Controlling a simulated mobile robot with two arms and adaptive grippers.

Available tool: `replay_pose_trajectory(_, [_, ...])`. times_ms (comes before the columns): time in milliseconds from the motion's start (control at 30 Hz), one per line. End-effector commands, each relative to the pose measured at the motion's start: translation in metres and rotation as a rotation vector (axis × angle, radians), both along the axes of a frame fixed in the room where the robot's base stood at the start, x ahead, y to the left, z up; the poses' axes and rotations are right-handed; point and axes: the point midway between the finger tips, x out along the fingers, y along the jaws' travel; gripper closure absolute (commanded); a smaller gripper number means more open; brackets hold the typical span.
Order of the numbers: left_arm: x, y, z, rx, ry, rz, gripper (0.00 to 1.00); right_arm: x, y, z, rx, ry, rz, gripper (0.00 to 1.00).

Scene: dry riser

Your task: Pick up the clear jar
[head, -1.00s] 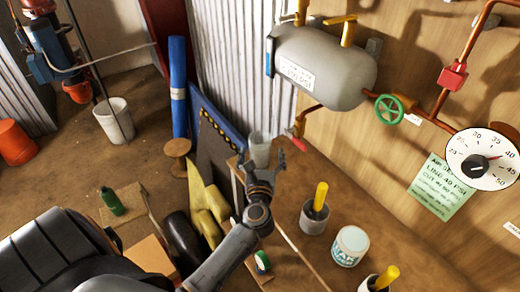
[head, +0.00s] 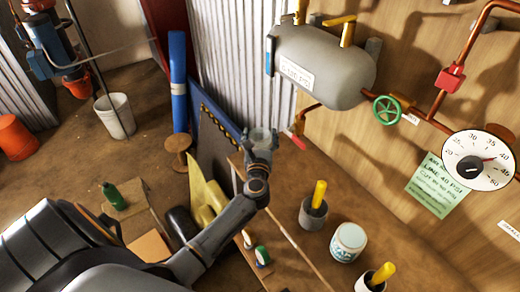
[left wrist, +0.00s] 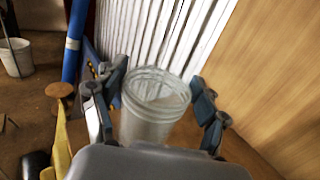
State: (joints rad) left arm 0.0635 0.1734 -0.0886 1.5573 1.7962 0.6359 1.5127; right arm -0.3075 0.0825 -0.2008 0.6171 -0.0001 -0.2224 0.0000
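The clear jar (head: 263,135) stands upright at the far left end of the wooden bench, partly hidden behind my left gripper in the head view. It also shows in the left wrist view (left wrist: 152,108), with an open, ringed rim. My left gripper (head: 259,140) is at the jar. In the left wrist view its two fingers (left wrist: 158,98) are spread on either side of the jar, with a visible gap at the right finger. The jar's lower part is hidden by the gripper body. My right gripper is not in view.
On the bench stand pots with yellow-handled tools (head: 314,208) and a white labelled tub (head: 348,242). A red-handled valve (head: 298,135) hangs close to the jar's right, below the grey tank (head: 322,68). Corrugated metal (head: 243,60) rises behind.

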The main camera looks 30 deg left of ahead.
Motion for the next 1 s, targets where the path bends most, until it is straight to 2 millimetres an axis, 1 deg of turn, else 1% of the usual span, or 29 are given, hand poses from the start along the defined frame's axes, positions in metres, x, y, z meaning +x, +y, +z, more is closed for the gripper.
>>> replay_pose_trajectory(33, [0.0, 0.0, 0.0, 0.0, 0.0, 0.0, 0.46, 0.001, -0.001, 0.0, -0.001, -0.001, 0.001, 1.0])
replay_pose_trajectory(67, [0.0, 0.0, 0.0, 0.0, 0.0, 0.0, 0.52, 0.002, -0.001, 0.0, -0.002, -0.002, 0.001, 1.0])
replay_pose_trajectory(100, [0.0, 0.0, 0.0, 0.0, 0.0, 0.0, 0.6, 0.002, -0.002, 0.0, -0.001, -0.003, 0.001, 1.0])
replay_pose_trajectory(167, [0.0, 0.0, 0.0, 0.0, 0.0, 0.0, 0.72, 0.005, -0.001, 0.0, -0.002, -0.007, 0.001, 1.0])
replay_pose_trajectory(200, [0.0, 0.0, 0.0, 0.0, 0.0, 0.0, 0.8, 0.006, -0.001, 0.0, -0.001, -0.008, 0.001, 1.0])
replay_pose_trajectory(233, [0.0, 0.0, 0.0, -0.001, 0.001, 0.0, 0.86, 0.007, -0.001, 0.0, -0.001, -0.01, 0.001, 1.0])
replay_pose_trajectory(267, [0.0, 0.0, 0.0, 0.0, 0.0, 0.0, 0.9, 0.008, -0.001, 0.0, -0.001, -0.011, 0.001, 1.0])
replay_pose_trajectory(533, [0.0, 0.0, 0.001, 0.0, 0.0, 0.0, 0.9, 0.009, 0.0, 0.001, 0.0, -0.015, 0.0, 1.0])
replay_pose_trajectory(667, [0.0, 0.0, 0.009, -0.001, -0.002, 0.0, 0.9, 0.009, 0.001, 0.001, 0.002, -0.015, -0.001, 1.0])
replay_pose_trajectory(767, [0.0, 0.0, 0.023, -0.002, -0.005, 0.001, 0.9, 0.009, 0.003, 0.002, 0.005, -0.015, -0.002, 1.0])
replay_pose_trajectory(833, [-0.002, -0.001, 0.038, -0.004, -0.006, 0.001, 0.9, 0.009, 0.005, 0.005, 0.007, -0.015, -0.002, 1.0])
replay_pose_trajectory(867, [-0.008, -0.005, 0.044, -0.003, -0.004, 0.0, 0.9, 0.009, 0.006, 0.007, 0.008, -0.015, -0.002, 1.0])
replay_pose_trajectory(1000, [-0.035, -0.02, 0.08, -0.004, -0.005, -0.001, 0.9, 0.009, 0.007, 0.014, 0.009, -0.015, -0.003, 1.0])
